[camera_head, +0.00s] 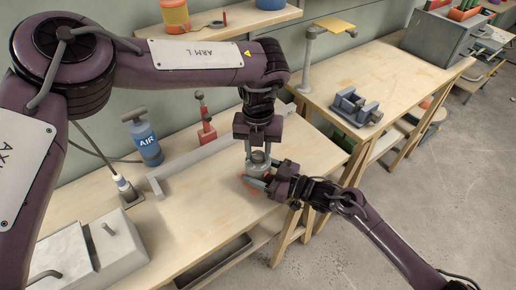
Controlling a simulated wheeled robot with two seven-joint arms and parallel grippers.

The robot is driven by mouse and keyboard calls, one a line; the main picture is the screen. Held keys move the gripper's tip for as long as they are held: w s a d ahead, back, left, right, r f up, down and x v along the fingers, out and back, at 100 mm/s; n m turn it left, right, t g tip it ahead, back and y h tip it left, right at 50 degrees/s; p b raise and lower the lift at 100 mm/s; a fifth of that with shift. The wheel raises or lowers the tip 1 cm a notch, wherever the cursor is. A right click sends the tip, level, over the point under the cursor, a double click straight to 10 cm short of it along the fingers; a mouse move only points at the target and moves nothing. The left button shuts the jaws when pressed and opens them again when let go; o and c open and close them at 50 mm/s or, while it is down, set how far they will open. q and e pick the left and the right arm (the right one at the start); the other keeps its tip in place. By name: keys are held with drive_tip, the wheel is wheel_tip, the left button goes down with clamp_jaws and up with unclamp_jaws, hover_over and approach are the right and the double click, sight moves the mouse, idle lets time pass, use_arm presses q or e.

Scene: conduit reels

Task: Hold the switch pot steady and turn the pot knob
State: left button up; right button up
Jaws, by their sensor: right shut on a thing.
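The switch pot (259,168) is a small grey round body on the wooden bench, with a bit of reddish colour low beside it. My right gripper (262,183) comes in from the right, low down, and is shut on the switch pot. My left gripper (258,150) points straight down over the pot's top. The pot knob is hidden by or merged with the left fingertips, so I cannot tell whether they touch it or how far they are open.
A blue AIR bottle (147,142) and a red tool (206,122) stand behind a grey rail (215,149) on the bench. A grey box (112,245) sits at front left. A vise (356,107) is on the second bench.

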sight(258, 154)
use_arm(q)
drive_tip(key=o, duration=0.4)
wheel_tip(258, 154, up, 12)
idle(0.5)
use_arm(e)
drive_tip(key=o, duration=1.2)
drive_tip(key=shift+d, duration=0.1)
